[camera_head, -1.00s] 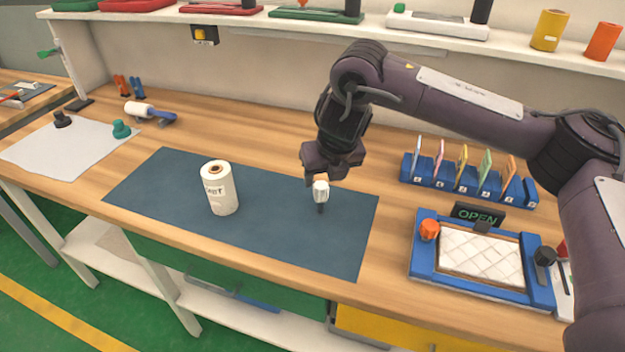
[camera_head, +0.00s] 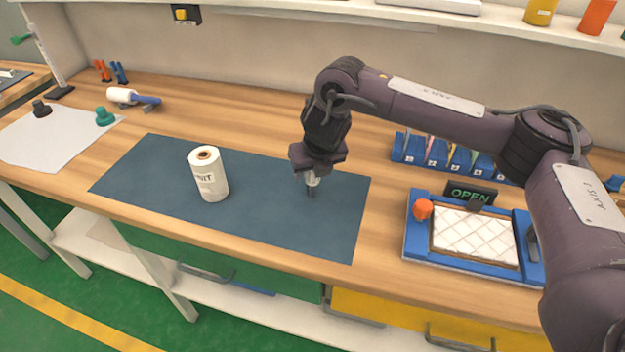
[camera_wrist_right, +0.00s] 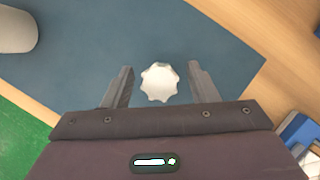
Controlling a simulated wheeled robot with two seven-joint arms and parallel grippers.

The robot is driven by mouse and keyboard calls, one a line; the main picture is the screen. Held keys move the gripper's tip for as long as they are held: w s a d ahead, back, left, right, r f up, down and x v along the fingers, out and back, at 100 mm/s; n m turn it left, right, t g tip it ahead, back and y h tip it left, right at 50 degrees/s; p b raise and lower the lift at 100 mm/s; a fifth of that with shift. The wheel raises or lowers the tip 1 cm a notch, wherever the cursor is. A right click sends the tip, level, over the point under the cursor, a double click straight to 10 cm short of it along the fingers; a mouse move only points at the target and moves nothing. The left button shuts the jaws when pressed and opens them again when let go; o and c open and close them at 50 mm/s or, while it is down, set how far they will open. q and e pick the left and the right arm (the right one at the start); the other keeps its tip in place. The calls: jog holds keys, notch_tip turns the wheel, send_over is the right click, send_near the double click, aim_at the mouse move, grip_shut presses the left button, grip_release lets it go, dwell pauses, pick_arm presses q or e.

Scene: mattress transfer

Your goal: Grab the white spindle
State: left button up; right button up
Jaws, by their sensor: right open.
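The white spindle (camera_wrist_right: 160,82) shows from above in the wrist view as a scalloped white knob between my right gripper's fingers. In the head view its white part (camera_head: 312,179) shows just under the gripper, over the right part of the dark blue mat (camera_head: 270,222). My right gripper (camera_wrist_right: 161,84) is open, with a gap on each side of the knob. It points down over the mat in the head view (camera_head: 312,187), where its body hides part of the spindle. My left gripper is not in view.
A white labelled roll (camera_head: 209,178) stands on the mat, left of the spindle. A blue-framed tray (camera_head: 415,246) with a white quilted pad and an "OPEN" sign (camera_head: 468,193) is to the right. A blue card rack (camera_head: 412,153) is behind. Mat between roll and spindle is clear.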

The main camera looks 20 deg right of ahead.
jog(key=c, duration=1.1)
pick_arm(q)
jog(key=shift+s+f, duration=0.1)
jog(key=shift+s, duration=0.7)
pick_arm(e)
jog(key=shift+r, duration=0.15)
